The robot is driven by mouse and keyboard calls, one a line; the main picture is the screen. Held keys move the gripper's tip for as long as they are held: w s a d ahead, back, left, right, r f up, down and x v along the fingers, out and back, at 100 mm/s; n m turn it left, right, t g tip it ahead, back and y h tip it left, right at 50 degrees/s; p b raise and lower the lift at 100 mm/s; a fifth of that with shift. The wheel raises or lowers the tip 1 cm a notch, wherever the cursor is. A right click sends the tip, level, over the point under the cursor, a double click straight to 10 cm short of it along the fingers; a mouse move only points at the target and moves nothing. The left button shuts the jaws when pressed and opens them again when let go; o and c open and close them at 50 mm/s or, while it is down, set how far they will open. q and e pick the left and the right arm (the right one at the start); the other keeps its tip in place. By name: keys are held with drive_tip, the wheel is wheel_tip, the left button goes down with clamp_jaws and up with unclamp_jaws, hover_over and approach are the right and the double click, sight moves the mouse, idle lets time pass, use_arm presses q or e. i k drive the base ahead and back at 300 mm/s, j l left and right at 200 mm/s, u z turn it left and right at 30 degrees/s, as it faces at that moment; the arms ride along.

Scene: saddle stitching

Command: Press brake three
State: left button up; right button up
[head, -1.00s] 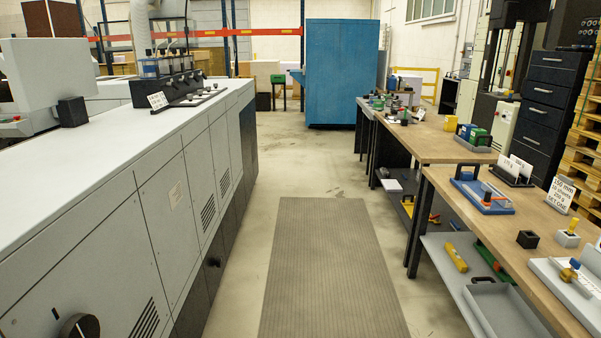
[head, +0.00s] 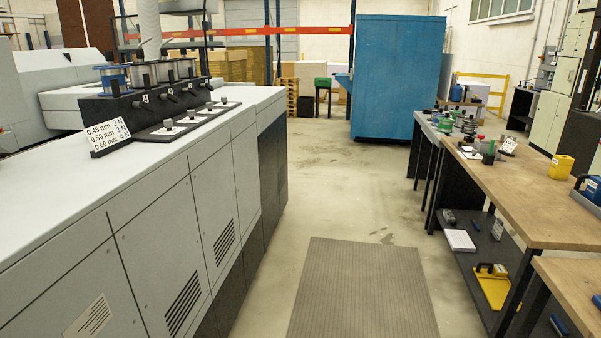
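A black stitching-wire unit (head: 130,103) stands on the pale machine at the left in the head view. It carries several wire spools, the nearest one blue (head: 113,78). Small number tags and black levers sit on its front face; the tags are too small to read surely. Before it lies a row of white pads with grey knobs, the nearest knob (head: 167,124) at the left end. I cannot tell which one is brake three. A white sign (head: 107,133) beside the unit lists 0.45 mm 2 N, 0.50 mm 3 N and 0.60 mm 4 N. Neither gripper is in view.
The long grey machine (head: 190,215) bounds the left side. A ribbed mat (head: 360,290) lies on the floor, with a clear aisle leading ahead. A blue cabinet (head: 397,80) stands at the back. Wooden workbenches (head: 530,205) with small tools line the right, with a yellow tool on a lower shelf.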

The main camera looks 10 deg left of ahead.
sight(169, 96)
drive_tip(key=i+l+u, duration=0.1)
drive_tip(key=i+u, duration=0.35)
drive_tip(key=i+l+u, duration=0.4)
drive_tip(key=i, duration=0.15)
drive_tip(key=i+l+u, duration=0.45)
drive_tip(key=i+l, duration=0.3)
drive_tip(key=i+l+z, duration=0.2)
drive_tip(key=l, duration=0.15)
drive_tip(key=i+l+z, duration=0.3)
drive_tip(key=l+z, duration=0.15)
drive_tip(key=l, duration=0.15)
